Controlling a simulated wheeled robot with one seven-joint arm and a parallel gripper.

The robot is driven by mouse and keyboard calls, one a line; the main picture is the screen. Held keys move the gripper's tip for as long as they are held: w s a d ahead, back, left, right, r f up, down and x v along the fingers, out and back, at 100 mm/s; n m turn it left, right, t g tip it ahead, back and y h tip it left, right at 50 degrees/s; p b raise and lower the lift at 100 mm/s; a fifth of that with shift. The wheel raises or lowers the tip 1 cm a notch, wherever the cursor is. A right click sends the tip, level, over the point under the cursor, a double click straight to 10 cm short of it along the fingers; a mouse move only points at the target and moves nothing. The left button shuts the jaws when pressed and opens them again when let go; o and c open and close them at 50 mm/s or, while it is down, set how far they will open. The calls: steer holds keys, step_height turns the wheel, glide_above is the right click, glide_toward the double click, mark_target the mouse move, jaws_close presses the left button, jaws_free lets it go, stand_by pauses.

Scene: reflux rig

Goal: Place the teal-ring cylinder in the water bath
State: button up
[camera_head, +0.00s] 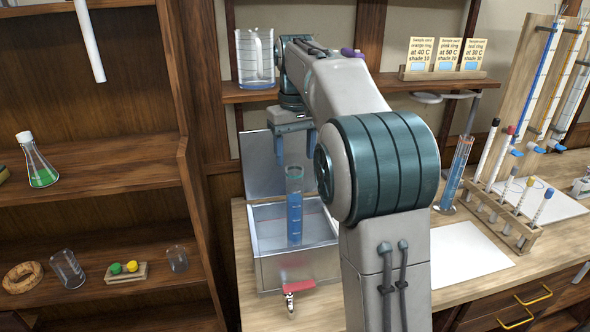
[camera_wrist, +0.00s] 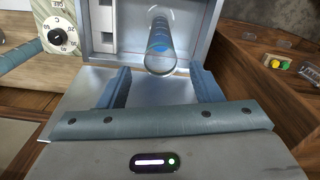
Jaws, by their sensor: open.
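A tall clear cylinder with blue liquid (camera_head: 295,212) stands upright inside the open metal water bath (camera_head: 298,270). Its upper part looks teal-grey; I take it for the teal-ring cylinder. My gripper (camera_head: 295,150) is open and empty above and behind the cylinder's top, fingers apart from it. In the wrist view the cylinder (camera_wrist: 160,48) lies beyond the fingertips, between their lines, within the bath (camera_wrist: 208,28). The gripper (camera_wrist: 163,82) shows a clear gap between its blue fingers. The cylinder's base is partly hidden by its own body in the wrist view.
Another blue-filled cylinder (camera_head: 455,172) stands on the bench at right, beside a wooden rack (camera_head: 515,222) of tubes. A red-handled tap (camera_head: 298,287) juts from the bath's front. A glass beaker (camera_head: 255,58) stands on the shelf above. White paper (camera_head: 465,250) lies on the bench.

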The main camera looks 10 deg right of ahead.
steer(key=s+f+m+t, duration=0.1)
steer(key=s+f+t, duration=0.1)
steer(key=s, duration=1.2)
steer(key=s+f+m+t, duration=0.1)
steer(key=s+f, duration=1)
steer(key=s, duration=0.3)
steer(key=shift+f+m, duration=0.2)
steer(key=shift+m, duration=0.1)
